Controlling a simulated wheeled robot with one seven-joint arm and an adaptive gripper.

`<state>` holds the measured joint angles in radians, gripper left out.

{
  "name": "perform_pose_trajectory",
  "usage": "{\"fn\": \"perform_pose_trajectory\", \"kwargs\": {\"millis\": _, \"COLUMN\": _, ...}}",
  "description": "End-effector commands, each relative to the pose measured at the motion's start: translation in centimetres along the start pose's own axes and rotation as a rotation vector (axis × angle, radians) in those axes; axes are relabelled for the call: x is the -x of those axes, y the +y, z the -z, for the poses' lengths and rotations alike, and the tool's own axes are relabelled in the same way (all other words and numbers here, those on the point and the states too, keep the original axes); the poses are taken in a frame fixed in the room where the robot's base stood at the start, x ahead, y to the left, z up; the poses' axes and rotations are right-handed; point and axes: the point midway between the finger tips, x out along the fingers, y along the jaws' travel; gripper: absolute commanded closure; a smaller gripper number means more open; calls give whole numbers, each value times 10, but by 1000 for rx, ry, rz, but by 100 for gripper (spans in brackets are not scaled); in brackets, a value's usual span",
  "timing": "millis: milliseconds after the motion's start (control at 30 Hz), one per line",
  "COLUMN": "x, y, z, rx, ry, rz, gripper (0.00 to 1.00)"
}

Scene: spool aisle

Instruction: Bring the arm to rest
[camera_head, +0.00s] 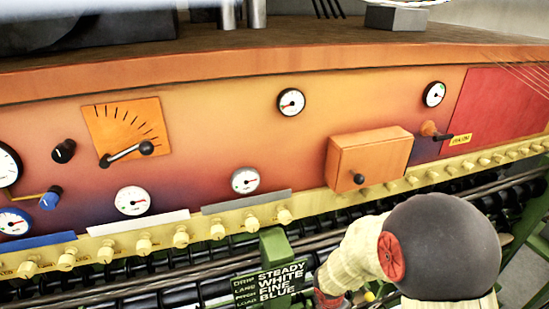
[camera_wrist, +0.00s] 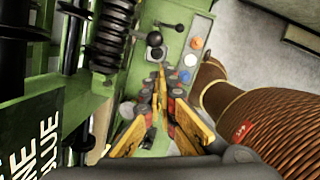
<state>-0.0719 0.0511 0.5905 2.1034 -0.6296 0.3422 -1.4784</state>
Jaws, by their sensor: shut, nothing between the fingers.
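My gripper (camera_wrist: 162,72) shows in the wrist view, with yellow fingers and grey and red joints. Its fingertips meet in the middle of the picture and hold nothing. Beyond the tips is a green control panel (camera_wrist: 205,28) with black knobs and coloured buttons; I cannot tell the exact gap to it. In the head view my arm (camera_head: 440,245) reaches across the lower right, in front of the orange panel. The fingers do not show clearly there.
The long orange panel (camera_head: 230,110) carries gauges, levers and a protruding orange box (camera_head: 368,155). A lettered sign (camera_head: 275,282) stands below, left of my arm. In the wrist view, brown wound spools (camera_wrist: 270,115) are close on the right and black springs (camera_wrist: 110,35) on the left.

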Motion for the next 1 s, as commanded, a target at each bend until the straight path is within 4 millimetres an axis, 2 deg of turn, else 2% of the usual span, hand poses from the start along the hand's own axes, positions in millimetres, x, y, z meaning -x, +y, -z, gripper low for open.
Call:
{"fn": "perform_pose_trajectory", "kwargs": {"millis": 133, "x": 0, "y": -11, "z": 1, "rx": -185, "ry": -1, "rz": 41, "gripper": 100}}
{"fn": "perform_pose_trajectory", "kwargs": {"millis": 233, "x": 1, "y": -33, "z": 9, "rx": -401, "ry": 2, "rz": 109, "gripper": 100}}
{"fn": "perform_pose_trajectory", "kwargs": {"millis": 400, "x": 22, "y": -56, "z": 15, "rx": -777, "ry": -17, "rz": 176, "gripper": 100}}
{"fn": "perform_pose_trajectory", "kwargs": {"millis": 700, "x": 44, "y": -75, "z": 31, "rx": -1422, "ry": -23, "rz": 176, "gripper": 100}}
{"fn": "perform_pose_trajectory", "kwargs": {"millis": 1000, "x": 51, "y": -87, "z": 56, "rx": -1872, "ry": 67, "rz": 112, "gripper": 100}}
